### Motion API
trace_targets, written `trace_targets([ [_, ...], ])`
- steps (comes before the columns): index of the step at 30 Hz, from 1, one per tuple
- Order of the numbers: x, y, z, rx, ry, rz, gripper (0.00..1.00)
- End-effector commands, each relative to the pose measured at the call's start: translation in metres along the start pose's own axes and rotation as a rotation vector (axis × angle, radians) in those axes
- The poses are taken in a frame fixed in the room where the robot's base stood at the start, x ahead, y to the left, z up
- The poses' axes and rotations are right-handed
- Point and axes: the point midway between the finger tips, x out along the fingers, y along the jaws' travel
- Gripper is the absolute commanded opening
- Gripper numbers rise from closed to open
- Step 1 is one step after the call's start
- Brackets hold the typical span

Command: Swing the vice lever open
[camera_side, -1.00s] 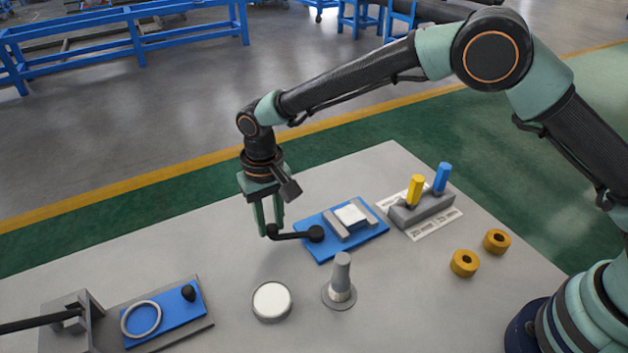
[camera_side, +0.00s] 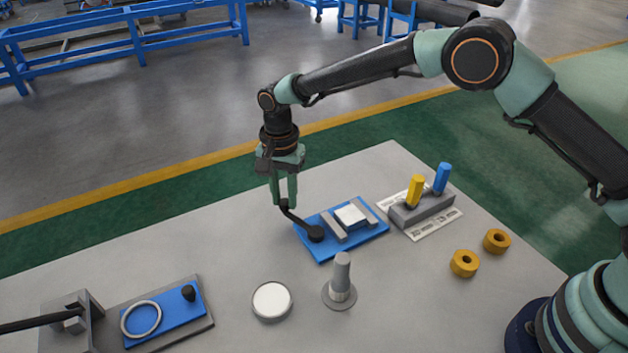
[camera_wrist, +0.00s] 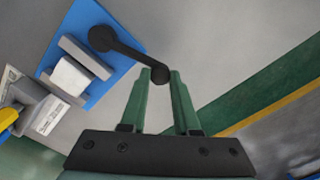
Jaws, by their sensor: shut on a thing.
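The vice has a blue base (camera_side: 368,243), grey jaws and a white block (camera_side: 351,214) between them. Its black lever (camera_side: 299,222) runs from a round pivot on the base's left end toward the back left. My gripper (camera_side: 285,205) points down and is shut on the lever's far end. In the wrist view the lever (camera_wrist: 130,51) reaches from its pivot to its knob between my green fingertips (camera_wrist: 161,75). The contact at the knob is partly hidden by the fingers in the side view.
Right of the vice stands a grey holder (camera_side: 422,208) with a yellow peg (camera_side: 415,188) and a blue peg (camera_side: 441,178). Two golden rings (camera_side: 464,263) lie farther right. A grey post (camera_side: 341,278) and a white disc (camera_side: 272,300) stand in front. A blue plate (camera_side: 170,314) lies front left.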

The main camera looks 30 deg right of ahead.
Motion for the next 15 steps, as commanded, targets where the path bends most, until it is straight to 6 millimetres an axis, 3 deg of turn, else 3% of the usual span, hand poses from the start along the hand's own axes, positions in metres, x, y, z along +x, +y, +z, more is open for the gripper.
trace_targets([
  [15,-0.002,0.014,-0.023,0.312,0.0,-0.001,0.0],
])
